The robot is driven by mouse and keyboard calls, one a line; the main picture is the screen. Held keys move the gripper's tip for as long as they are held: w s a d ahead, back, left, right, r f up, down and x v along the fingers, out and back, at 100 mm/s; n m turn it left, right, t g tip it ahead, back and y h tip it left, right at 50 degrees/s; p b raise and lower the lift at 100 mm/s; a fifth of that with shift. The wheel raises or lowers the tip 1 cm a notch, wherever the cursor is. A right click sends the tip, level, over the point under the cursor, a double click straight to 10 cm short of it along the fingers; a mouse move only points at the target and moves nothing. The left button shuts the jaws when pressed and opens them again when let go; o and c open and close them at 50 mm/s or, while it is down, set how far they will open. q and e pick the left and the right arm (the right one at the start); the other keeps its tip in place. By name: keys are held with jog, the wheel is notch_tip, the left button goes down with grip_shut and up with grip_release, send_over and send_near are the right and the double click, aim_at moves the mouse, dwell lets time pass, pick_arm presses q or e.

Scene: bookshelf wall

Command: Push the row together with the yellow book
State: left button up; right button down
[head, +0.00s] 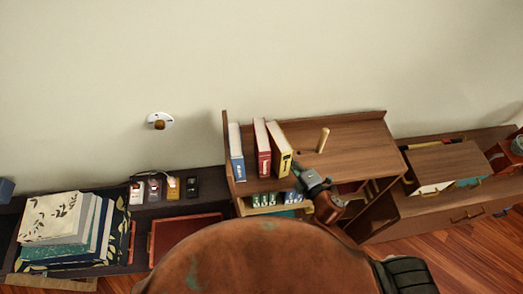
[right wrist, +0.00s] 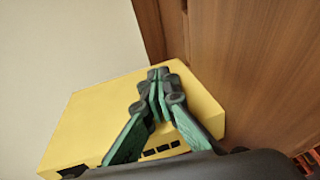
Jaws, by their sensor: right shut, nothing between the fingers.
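The yellow book (head: 280,150) stands on the wooden shelf at the right end of a short row, leaning slightly. The red book (head: 262,150) stands close on its left. The blue book (head: 236,152) stands further left, with a gap between it and the red one. My right gripper (head: 298,167) is shut and empty, at the right side of the yellow book. In the right wrist view its green fingers (right wrist: 158,78) lie together in front of the yellow book (right wrist: 85,125); I cannot tell if they touch it. My left gripper is not in view.
A wooden peg (head: 323,140) stands on the shelf top (head: 355,145) right of the books. Small green-and-white boxes (head: 265,199) sit in the compartment below. A book stack (head: 65,222) lies far left. The shelf's left side panel (head: 226,130) borders the blue book.

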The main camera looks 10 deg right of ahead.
jog(key=shift+a, duration=0.45)
jog(key=shift+a, duration=0.1)
jog(key=shift+a+p, duration=0.45)
jog(key=shift+a, duration=2.2)
jog(key=shift+d, duration=0.1)
jog(key=shift+d+p, duration=0.35)
jog(key=shift+d, duration=1.55)
